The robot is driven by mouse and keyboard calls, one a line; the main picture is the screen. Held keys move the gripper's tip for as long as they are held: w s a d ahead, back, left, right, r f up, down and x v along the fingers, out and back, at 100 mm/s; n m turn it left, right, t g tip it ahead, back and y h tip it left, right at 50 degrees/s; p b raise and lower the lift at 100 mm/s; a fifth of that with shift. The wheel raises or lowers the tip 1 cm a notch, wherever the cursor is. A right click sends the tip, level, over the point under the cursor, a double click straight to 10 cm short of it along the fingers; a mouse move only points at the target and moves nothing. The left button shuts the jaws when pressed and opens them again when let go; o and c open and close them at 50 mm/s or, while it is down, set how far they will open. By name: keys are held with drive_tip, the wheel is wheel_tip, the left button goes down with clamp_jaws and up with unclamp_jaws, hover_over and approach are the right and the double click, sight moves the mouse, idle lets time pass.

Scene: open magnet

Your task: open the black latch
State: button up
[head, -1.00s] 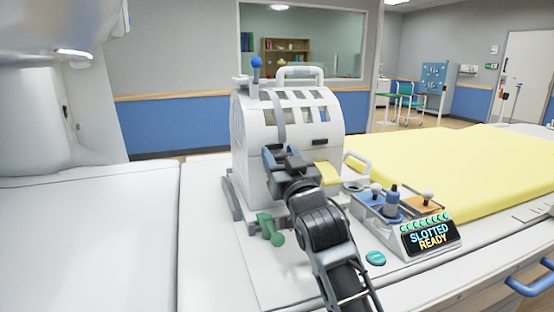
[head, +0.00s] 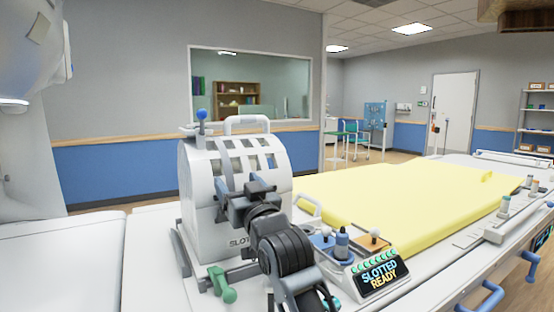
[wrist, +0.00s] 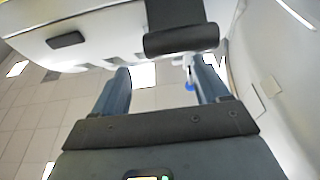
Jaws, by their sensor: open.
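The white slotted housing (head: 200,175) stands on the table with a dark strap-like latch (head: 226,163) running down its curved front. In the wrist view the latch's thick dark end (wrist: 180,39) lies just beyond my fingertips, nearer the right finger. My gripper (head: 244,186) is in front of the housing and hides the latch's lower part in the head view. In the wrist view my gripper (wrist: 160,70) is open, with its two blue-grey fingers apart and nothing clearly held between them. Whether a finger touches the latch I cannot tell.
A smaller black piece (wrist: 66,40) sits on the housing beside the latch. A blue knob (head: 202,115) and white handle (head: 247,121) top the housing. A green-ended lever (head: 224,285) sticks out low in front. A control panel reading "SLOTTED READY" (head: 380,273) stands right, near the yellow pad (head: 400,195).

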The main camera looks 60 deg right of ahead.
drive_tip(key=s+d+r, duration=0.5)
drive_tip(key=s+d, duration=0.1)
drive_tip(key=s, duration=0.1)
drive_tip(key=shift+s+r, duration=0.25)
drive_tip(key=shift+r, duration=0.15)
drive_tip(key=shift+c, duration=0.3)
